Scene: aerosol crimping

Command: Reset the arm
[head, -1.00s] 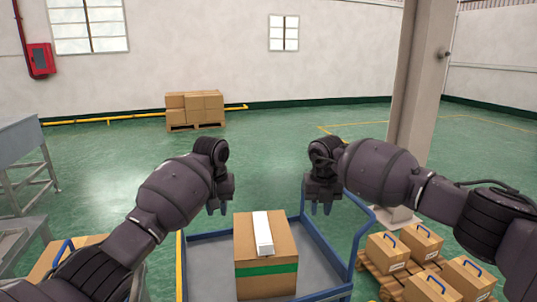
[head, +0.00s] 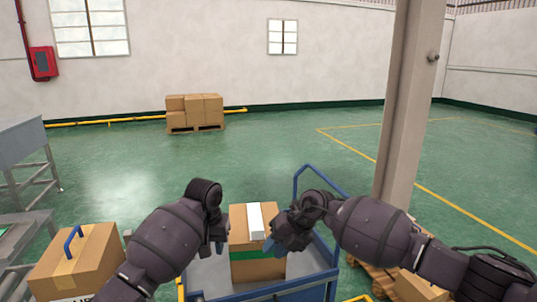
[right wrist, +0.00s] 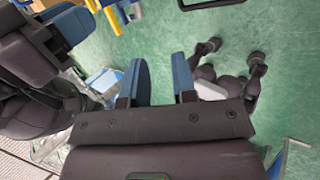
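My left gripper (head: 217,240) hangs beside the left side of a cardboard box (head: 257,270) in the head view; its fingers are too dark and small to read. My right gripper (head: 284,242) is at the box's right side, overlapping its edge in the picture. I cannot tell whether either touches the box. In the right wrist view, the right gripper's two blue-tipped fingers (right wrist: 161,82) stand apart with nothing between them. The box has a green band and a white strip (head: 255,221) on top.
The box stands in a blue-framed cart (head: 325,270). A handled carton (head: 75,262) is at left near a grey table (head: 22,140). Cartons on a pallet (head: 415,288) are partly hidden by my right arm. A pillar (head: 408,110) rises at right; open floor lies beyond.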

